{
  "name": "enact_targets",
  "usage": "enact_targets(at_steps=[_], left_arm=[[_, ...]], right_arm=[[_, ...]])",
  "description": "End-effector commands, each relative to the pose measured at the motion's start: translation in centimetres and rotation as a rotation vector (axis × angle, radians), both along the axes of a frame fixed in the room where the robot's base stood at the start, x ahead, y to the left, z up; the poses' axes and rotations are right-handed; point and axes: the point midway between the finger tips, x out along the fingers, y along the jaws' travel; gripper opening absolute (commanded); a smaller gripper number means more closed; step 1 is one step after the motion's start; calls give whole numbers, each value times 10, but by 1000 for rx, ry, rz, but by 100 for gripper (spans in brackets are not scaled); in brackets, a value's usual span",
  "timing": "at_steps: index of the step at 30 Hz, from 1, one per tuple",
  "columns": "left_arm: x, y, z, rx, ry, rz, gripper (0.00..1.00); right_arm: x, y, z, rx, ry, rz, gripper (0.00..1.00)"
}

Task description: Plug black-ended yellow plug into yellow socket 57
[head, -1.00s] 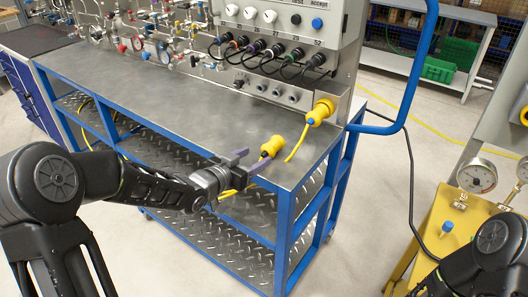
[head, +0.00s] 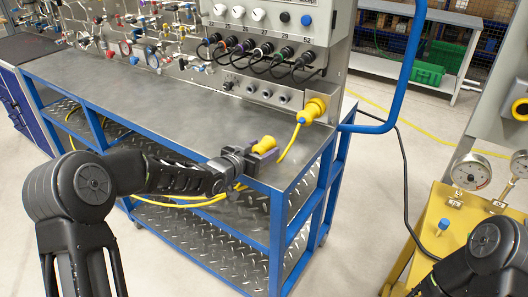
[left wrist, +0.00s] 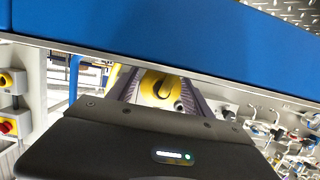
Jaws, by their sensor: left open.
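A yellow plug (head: 264,144) lies on the steel bench top near its front right corner. My left gripper (head: 262,153) is open, with its purple-grey fingers at the plug. In the left wrist view the yellow plug (left wrist: 157,84) shows between the fingers, with a dark end. The gripper body hides part of it. A yellow fitting (head: 314,109) with a blue end sits on the right side of the instrument panel, and a yellow cable hangs from it. Another yellow round fitting (head: 520,109) is on the grey panel at the far right. I cannot read number 57 on either. My right gripper is out of view.
The bench top (head: 150,100) is mostly clear left of the plug. Black connectors with cables (head: 265,50) line the panel above. A blue rail (head: 405,75) stands at the bench's right end. A yellow gauge stand (head: 450,235) is at the right.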

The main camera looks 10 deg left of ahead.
Motion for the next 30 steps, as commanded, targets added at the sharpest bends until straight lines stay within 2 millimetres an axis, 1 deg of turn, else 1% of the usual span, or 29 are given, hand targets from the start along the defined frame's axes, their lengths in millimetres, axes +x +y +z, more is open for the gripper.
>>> enact_targets(at_steps=[1,6,17,30], left_arm=[[3,-2,-3,0,0,-1,59],[10,-4,-3,-1,0,-1,59],[11,-5,-3,-1,0,0,58],[11,-5,-3,-1,0,0,22]], right_arm=[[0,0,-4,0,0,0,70],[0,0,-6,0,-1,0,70],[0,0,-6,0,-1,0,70],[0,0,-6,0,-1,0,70]])
